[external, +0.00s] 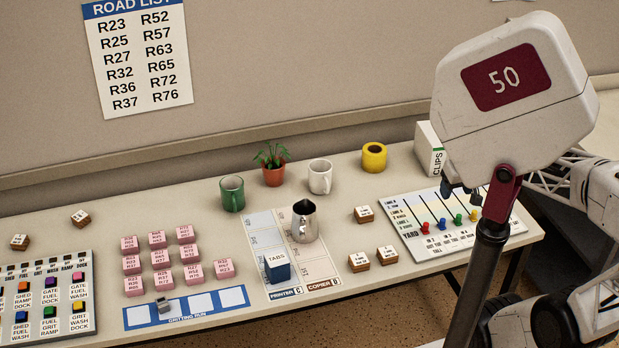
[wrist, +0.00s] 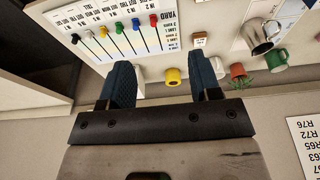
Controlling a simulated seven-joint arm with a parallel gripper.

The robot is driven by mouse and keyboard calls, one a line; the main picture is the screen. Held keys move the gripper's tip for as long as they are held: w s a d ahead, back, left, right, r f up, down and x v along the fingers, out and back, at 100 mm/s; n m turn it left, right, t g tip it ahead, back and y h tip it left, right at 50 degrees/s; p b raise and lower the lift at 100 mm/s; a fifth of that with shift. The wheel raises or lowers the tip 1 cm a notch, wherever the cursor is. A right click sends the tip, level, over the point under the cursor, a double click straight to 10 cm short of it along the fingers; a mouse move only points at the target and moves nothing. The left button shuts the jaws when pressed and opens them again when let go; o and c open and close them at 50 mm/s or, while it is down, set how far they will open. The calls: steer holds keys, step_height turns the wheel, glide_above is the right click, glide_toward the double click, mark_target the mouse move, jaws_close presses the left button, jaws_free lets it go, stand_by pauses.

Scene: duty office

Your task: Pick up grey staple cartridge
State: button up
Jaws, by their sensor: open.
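A small grey block (external: 163,304), which looks like the grey staple cartridge, sits on the blue gritting run strip (external: 142,318) at the front left of the table, over one of its white squares. It is not in the wrist view. My gripper (wrist: 163,78) is open and empty, with its two dark blue fingers apart in the wrist view. In the external view my gripper (external: 461,190) is partly hidden by my arm, above the right end of the table, far from the grey block.
Pink blocks (external: 160,259) stand in rows just behind the strip. A blue tabs box (external: 277,268) and metal jug (external: 305,222) stand to its right. A colored-block board (external: 55,300) lies left. Mugs (external: 231,193) and a potted plant (external: 273,168) stand at the back.

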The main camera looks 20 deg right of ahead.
steer(key=w+a+n+g, duration=0.1)
steer(key=w+a+n, duration=0.7)
steer(key=w+a, duration=1.4)
steer(key=a+f+n, duration=0.3)
steer(key=a, duration=1)
steer(key=n+g, duration=0.2)
steer(key=n, duration=0.8)
glide_above(161, 301)
step_height(161, 301, down, 20)
steer(key=shift+w+f, duration=0.1)
steer(key=shift+f, duration=0.15)
